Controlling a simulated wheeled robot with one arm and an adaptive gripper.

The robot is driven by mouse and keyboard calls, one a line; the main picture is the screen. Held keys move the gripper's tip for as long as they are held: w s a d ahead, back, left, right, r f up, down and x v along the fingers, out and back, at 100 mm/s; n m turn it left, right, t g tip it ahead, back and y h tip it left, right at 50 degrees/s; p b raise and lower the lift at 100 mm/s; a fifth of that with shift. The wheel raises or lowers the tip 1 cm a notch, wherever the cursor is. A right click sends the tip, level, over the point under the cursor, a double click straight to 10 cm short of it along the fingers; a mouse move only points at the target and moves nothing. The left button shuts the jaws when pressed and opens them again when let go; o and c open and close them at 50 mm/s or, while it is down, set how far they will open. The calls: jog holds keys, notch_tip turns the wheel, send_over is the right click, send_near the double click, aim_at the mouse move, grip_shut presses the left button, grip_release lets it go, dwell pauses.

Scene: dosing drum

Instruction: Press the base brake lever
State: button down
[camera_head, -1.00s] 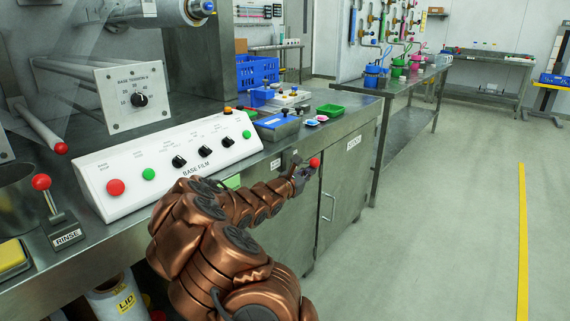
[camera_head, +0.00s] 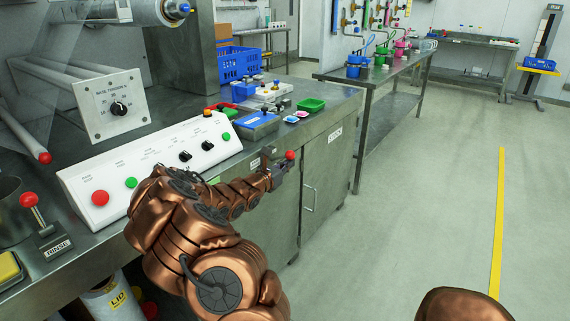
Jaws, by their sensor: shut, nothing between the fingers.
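A lever with a red ball knob (camera_head: 290,155) sticks out from the front of the steel bench, by the grey cabinet doors. It appears to be the base brake lever. My gripper (camera_head: 282,169) is shut and empty at the end of the copper arm, right at the lever and just below the knob in the picture. The lever's stem is mostly hidden behind my gripper, and I cannot tell whether they touch. A small white label (camera_head: 254,163) on the bench front left of the lever is too small to read.
The white BASE FILM control panel (camera_head: 150,165) stands on the bench behind my arm. Another red-knobbed lever, marked RINSE (camera_head: 42,222), is at the far left. A green tray (camera_head: 311,105) sits near the bench corner. The floor to the right is clear, with a yellow line (camera_head: 498,220).

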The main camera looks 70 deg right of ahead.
jog(key=shift+w+r, duration=0.1)
jog(key=shift+r, duration=0.05)
jog(key=b+v, duration=0.1)
jog(key=v, duration=0.9)
dwell(0.5)
dwell(0.4)
